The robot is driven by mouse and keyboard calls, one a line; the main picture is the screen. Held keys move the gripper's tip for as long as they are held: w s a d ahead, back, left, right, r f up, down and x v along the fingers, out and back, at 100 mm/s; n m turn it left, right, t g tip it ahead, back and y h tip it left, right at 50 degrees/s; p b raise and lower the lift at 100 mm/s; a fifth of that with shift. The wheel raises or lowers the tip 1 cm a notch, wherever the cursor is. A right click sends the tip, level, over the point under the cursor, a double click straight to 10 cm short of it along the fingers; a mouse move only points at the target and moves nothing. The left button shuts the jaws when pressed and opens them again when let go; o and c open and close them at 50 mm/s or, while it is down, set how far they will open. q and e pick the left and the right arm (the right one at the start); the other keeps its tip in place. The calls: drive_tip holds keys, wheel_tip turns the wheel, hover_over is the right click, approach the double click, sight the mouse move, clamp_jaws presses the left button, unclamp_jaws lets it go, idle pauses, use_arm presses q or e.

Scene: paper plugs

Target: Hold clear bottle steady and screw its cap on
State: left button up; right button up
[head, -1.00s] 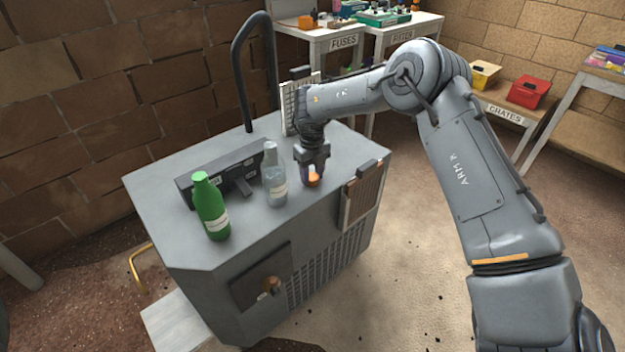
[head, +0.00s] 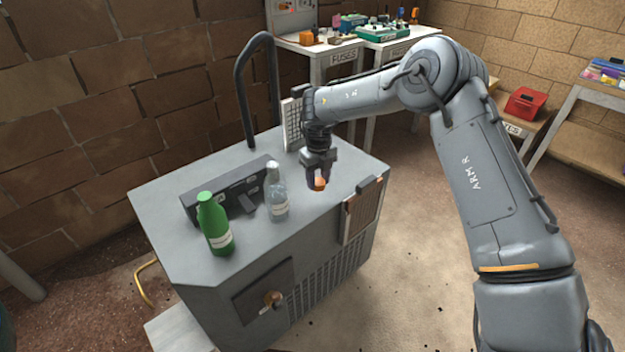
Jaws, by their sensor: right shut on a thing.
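The clear bottle (head: 278,200), with a pale label, stands upright on top of the grey cabinet. A green bottle (head: 214,226) with a pale label stands to its left. My right gripper (head: 318,180) points down, to the right of the clear bottle and apart from it. It is shut on a small orange cap (head: 319,184), which seems to be held a little above the cabinet top. My left gripper is not in view, and nothing holds the clear bottle.
A dark box-like panel (head: 215,198) sits behind the bottles on the cabinet (head: 165,210). A tall dark curved pipe (head: 241,85) rises at the back. A light grille-like panel (head: 291,122) stands behind my right gripper. The front right of the cabinet top is clear.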

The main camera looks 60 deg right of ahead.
drive_tip(key=s+d+r+p, duration=0.2)
drive_tip(key=s+r+p, duration=0.2)
drive_tip(key=s, duration=0.6)
drive_tip(key=shift+r, duration=0.95)
